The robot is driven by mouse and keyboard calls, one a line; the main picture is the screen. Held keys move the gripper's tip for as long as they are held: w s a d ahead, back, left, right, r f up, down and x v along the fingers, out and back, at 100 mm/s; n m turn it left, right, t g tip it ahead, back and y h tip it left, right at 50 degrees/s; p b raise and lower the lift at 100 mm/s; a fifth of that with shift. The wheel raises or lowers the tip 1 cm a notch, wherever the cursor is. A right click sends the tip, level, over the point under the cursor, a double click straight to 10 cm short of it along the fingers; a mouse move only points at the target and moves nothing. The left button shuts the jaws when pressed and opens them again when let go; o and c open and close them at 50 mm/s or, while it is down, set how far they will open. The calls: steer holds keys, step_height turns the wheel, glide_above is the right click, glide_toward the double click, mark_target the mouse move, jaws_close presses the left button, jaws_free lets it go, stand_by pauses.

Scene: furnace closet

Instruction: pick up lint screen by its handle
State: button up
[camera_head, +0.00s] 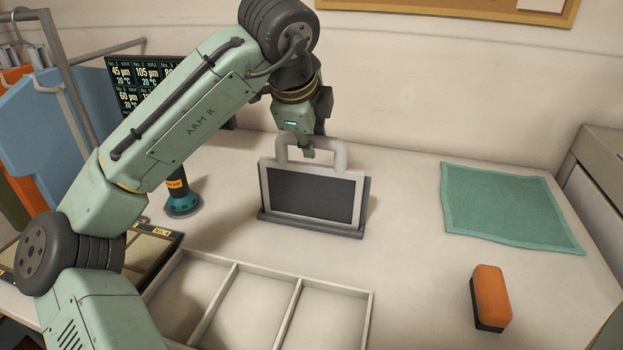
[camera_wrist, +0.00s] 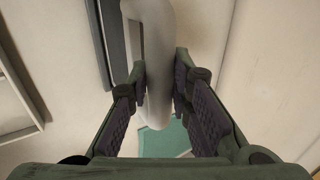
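The lint screen (camera_head: 310,195) is a dark panel in a light grey frame with a thick, pale, arched handle (camera_head: 341,158) on top. It stands upright in a dark base on the worktop. My gripper (camera_head: 306,150) is at the handle from above, with one fingertip showing in front of the bar. In the wrist view the handle (camera_wrist: 159,70) runs between the two fingers of my gripper (camera_wrist: 160,80), very close to both pads. Whether both pads press on it cannot be told.
An empty divided tray (camera_head: 235,280) lies in front of the screen. A teal cloth (camera_head: 510,205) and an orange-and-black block (camera_head: 490,298) lie to the right. A dark, teal-based cylinder (camera_head: 182,200) stands to the left, near a display (camera_head: 135,85).

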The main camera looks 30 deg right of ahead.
jaws_close()
step_height(320, 180, up, 2)
steer(key=shift+r+p, duration=0.1)
steer(key=shift+p, duration=1)
step_height(320, 180, up, 10)
stand_by(0.8)
